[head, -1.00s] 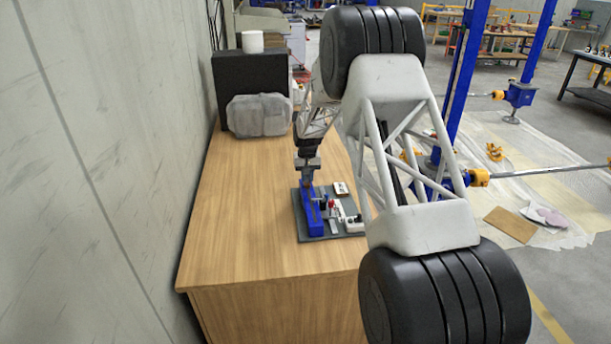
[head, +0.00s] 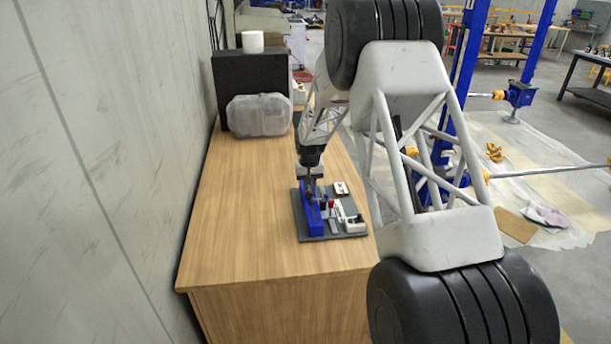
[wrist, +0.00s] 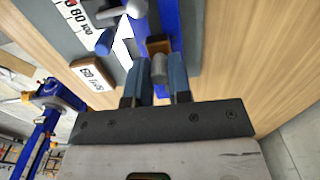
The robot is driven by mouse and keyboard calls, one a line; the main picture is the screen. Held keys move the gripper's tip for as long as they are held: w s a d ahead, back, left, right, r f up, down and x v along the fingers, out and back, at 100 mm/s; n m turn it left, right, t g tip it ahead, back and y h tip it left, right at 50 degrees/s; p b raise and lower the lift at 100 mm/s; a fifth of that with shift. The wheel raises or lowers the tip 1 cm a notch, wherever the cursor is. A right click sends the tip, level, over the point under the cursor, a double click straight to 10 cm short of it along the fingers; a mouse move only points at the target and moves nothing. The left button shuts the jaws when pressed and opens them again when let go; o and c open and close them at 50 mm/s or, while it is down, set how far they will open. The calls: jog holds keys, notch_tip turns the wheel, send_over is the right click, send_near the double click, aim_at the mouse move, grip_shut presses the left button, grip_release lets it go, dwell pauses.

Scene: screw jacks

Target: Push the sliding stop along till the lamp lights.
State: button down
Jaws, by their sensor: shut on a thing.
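The sliding stop shows in the wrist view as a brown block (wrist: 158,46) with a grey upright knob (wrist: 159,70). It sits on a blue rail (wrist: 172,20), which also shows in the head view (head: 315,226). My gripper (wrist: 159,78) has its two blue fingers on either side of the knob and is shut on it. In the head view my gripper (head: 312,188) is low over the far part of the rail. I cannot make out the lamp or whether it is lit.
The rail stands on a dark board (head: 325,238) on a wooden table (head: 235,220). A white box (head: 353,225) and a small labelled block (head: 341,188) are on the board, right of the rail. The table's left is clear.

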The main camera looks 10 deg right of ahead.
jog(key=shift+s, duration=1.65)
dwell(0.6)
dwell(0.3)
jog(key=c, duration=1.2)
grip_release()
jog(key=shift+c, duration=0.2)
jog(key=shift+r, duration=0.1)
notch_tip(320, 180, up, 7)
